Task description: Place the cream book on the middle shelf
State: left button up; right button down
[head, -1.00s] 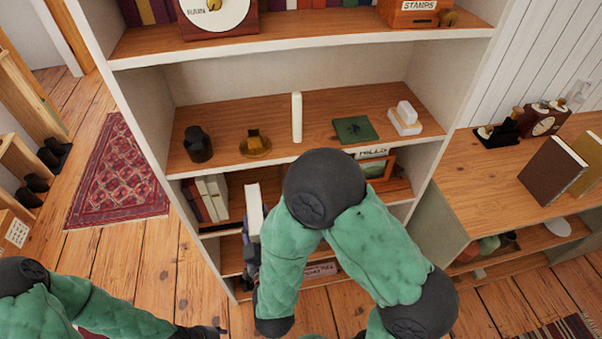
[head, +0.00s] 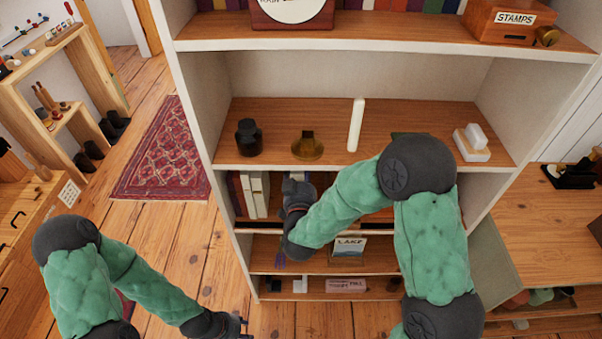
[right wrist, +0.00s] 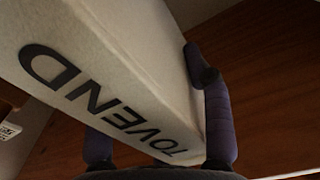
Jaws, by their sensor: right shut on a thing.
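My right gripper (head: 296,192) is shut on the cream book (right wrist: 110,65), whose dark letters "TOVEND" show in the right wrist view. In the head view only a small pale bit of the book shows above the gripper, at the opening of the bookcase compartment below the board with the black jar. I cannot tell whether the book touches the board (head: 275,222) under it. To its left, brown and cream books (head: 256,193) stand in the same compartment. My left gripper (head: 243,325) is low over the floor, small in view, apparently open and empty.
My right arm hides part of the bookcase. A side cabinet (head: 545,215) stands at right.

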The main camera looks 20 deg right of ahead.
jog(key=shift+w+d+f+b, duration=0.2)
jog(key=shift+w+f+b, duration=0.35)
jog(key=shift+f, duration=0.3)
jog(key=shift+w+d+f+b, duration=0.15)
jog(key=shift+w+f+b, duration=0.3)
jog(key=shift+w+f, duration=0.3)
jog(key=shift+s+f, duration=0.1)
jog(key=shift+f, duration=0.1)
jog(key=c, duration=0.5)
grip_release()
jog(key=shift+c, duration=0.2)
jog(key=p+v, duration=0.2)
jog(key=v, duration=1)
